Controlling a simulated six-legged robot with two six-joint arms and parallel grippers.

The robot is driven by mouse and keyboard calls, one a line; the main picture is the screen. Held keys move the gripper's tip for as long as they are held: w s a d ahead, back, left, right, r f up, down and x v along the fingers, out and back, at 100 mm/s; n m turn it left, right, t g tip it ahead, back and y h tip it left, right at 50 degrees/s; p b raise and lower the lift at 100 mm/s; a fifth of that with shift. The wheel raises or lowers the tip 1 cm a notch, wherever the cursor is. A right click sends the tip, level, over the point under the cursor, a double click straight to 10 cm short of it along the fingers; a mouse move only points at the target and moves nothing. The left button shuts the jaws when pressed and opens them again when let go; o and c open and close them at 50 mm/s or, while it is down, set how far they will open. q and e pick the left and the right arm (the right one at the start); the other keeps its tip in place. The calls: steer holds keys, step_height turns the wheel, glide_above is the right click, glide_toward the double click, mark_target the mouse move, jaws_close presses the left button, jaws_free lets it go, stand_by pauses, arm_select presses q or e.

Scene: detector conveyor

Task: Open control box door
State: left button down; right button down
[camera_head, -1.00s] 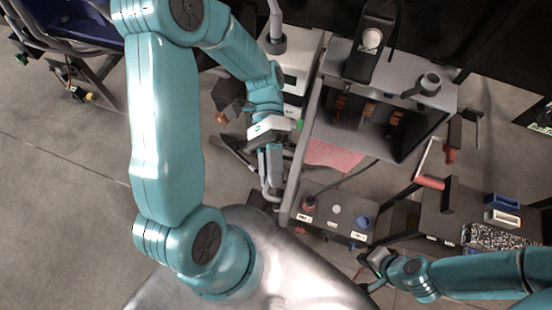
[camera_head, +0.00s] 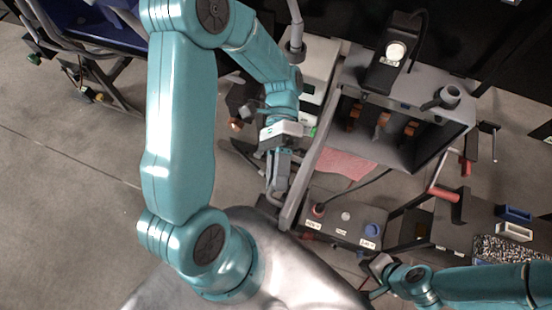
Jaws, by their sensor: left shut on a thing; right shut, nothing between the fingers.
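The grey control box (camera_head: 381,88) is at the upper right, with its dark inside and orange parts showing. Its door (camera_head: 312,155) stands swung out on the left side, seen nearly edge-on as a long grey strip. My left gripper (camera_head: 275,189) is on the door's left face, shut on what looks like the grey door handle (camera_head: 280,198). The fingers partly hide the handle. My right gripper (camera_head: 370,285) is low at the lower right, apart from the box and door, shut and empty.
A button panel (camera_head: 343,229) with red, white and blue buttons sits below the box, close to the door's lower end. A red-handled crank (camera_head: 445,194) and a tray of small metal parts (camera_head: 508,248) are at the right. Open floor lies left.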

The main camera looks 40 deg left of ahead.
arm_select(q)
steer(key=shift+f, duration=0.1)
steer(key=c, duration=1.4)
jaws_free()
steer(key=shift+c, duration=0.2)
step_height(320, 180, up, 20)
steer(key=p, duration=0.3)
steer(key=shift+c, duration=0.3)
